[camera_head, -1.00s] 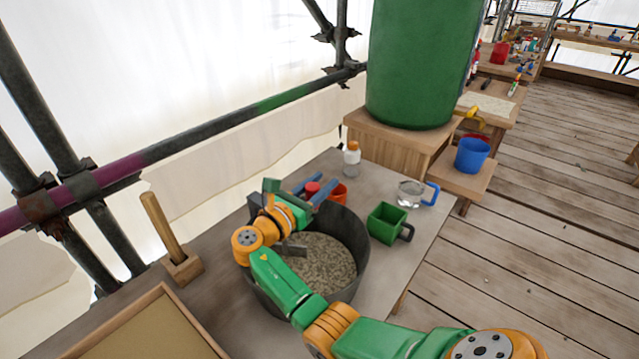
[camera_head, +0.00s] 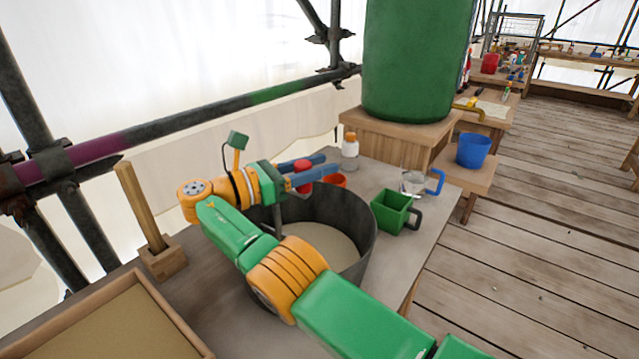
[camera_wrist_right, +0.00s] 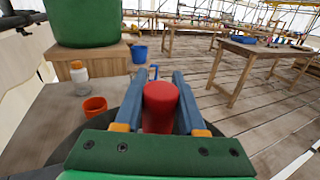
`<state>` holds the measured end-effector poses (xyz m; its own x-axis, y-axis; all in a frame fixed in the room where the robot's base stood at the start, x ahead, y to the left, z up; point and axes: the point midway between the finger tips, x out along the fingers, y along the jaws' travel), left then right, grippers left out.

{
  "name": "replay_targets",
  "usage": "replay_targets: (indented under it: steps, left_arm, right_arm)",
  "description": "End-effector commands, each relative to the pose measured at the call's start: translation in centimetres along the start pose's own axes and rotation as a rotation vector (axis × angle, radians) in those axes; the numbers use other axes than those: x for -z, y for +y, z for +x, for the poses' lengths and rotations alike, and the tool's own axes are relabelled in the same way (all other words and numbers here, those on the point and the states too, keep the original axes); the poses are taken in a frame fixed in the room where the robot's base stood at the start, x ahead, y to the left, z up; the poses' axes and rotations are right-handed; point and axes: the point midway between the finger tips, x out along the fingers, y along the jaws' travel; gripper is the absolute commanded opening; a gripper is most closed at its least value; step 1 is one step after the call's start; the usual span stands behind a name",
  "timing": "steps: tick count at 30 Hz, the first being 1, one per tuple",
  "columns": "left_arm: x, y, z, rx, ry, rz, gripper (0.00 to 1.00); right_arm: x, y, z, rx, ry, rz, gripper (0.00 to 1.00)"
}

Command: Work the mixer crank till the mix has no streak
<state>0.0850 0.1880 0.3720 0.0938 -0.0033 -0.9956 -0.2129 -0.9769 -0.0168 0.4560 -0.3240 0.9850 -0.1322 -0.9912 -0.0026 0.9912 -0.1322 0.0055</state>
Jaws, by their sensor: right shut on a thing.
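The mixer is a dark grey round tub (camera_head: 361,228) on the bench. The mix (camera_head: 325,245) inside it looks smooth, even and pale beige where it shows; my right arm and the tub wall hide part of it. My right gripper (camera_head: 318,170) is above the tub's far rim, its blue fingers shut on the red crank knob (camera_head: 303,177). In the right wrist view the knob (camera_wrist_right: 160,107) stands upright between the two fingers. A dark crank post (camera_head: 278,215) shows partly below the arm. My left gripper is not in view.
Right of the tub stand a green mug (camera_head: 390,212) and a clear jug (camera_head: 413,184) with a blue handle. A wooden-handled tool (camera_head: 145,208) stands left. A sand tray (camera_head: 130,330) is front left.

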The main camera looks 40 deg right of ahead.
Motion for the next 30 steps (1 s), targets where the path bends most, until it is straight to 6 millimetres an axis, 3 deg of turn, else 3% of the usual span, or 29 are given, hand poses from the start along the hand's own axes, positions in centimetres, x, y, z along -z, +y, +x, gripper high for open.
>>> replay_targets:
  steps: [3,15,16,19,30]
  left_arm:
    - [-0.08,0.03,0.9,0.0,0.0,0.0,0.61]
    - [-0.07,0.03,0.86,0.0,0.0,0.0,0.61]
    - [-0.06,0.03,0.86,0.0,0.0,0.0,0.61]
    - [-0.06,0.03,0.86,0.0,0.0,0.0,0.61]
    - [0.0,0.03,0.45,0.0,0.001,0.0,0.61]
  right_arm:
    - [0.24,-0.29,0.02,0.016,-0.002,-0.001,0.0]
    - [0.0,-0.46,0.07,0.025,-0.001,-0.004,0.0]
    - [0.0,-0.46,0.07,0.025,-0.001,-0.004,0.42]
    - [-0.02,-0.46,0.08,0.025,-0.001,-0.004,0.69]
    - [-0.25,-0.37,0.35,0.025,-0.002,-0.003,0.69]
